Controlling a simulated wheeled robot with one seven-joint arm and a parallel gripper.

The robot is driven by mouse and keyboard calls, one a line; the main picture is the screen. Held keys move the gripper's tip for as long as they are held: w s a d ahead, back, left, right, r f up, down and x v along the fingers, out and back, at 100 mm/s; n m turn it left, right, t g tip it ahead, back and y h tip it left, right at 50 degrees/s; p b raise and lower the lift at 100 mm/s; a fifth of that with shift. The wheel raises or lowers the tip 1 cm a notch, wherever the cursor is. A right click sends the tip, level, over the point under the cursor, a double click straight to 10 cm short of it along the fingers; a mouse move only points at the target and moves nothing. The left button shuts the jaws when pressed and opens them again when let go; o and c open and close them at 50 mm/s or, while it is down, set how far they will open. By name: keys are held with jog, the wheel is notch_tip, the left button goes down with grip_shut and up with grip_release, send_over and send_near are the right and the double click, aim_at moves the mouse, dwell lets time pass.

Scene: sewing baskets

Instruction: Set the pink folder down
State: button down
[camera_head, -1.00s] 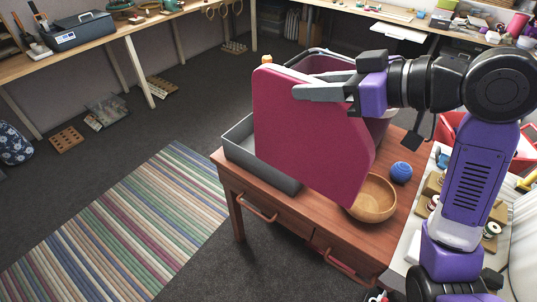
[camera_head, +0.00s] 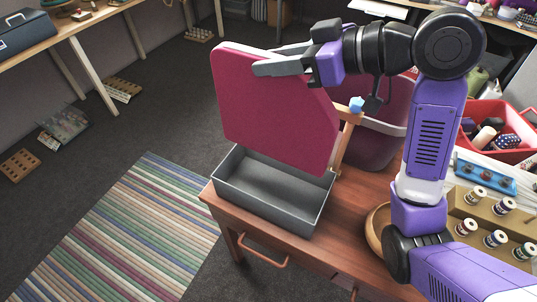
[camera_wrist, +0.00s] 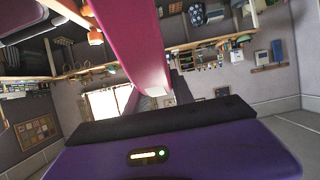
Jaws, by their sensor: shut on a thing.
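The pink folder (camera_head: 270,110) is a flat, dark pink slab with a cut corner. It hangs upright in the head view, held near its top edge by my gripper (camera_head: 285,62). The fingers are shut on it. Its lower edge is in front of the back part of a grey open tray (camera_head: 262,224) on the wooden table; I cannot tell whether it touches the tray. In the wrist view the folder (camera_wrist: 135,40) runs up from between the fingers, which are mostly hidden.
The wooden table (camera_head: 352,205) also bears a maroon bin (camera_head: 375,135) behind the folder and a wooden bowl (camera_head: 376,232), partly hidden by my arm. A red basket (camera_head: 515,112) and thread spools stand at the right. A striped rug (camera_head: 130,235) lies at the left.

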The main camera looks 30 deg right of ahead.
aim_at(326, 140)
notch_tip(326, 140, down, 18)
jog(key=shift+f+b, duration=0.1)
jog(key=shift+b, duration=0.35)
jog(key=c, duration=1.1)
grip_release()
jog(key=shift+f, duration=0.1)
jog(key=shift+r, duration=0.2)
jog(key=v, duration=1.2)
jog(key=shift+d+f+b, duration=0.1)
jog(key=shift+f+b, duration=0.05)
jog(key=shift+b, duration=0.25)
jog(key=shift+s+d, duration=0.1)
jog(key=shift+s, duration=0.05)
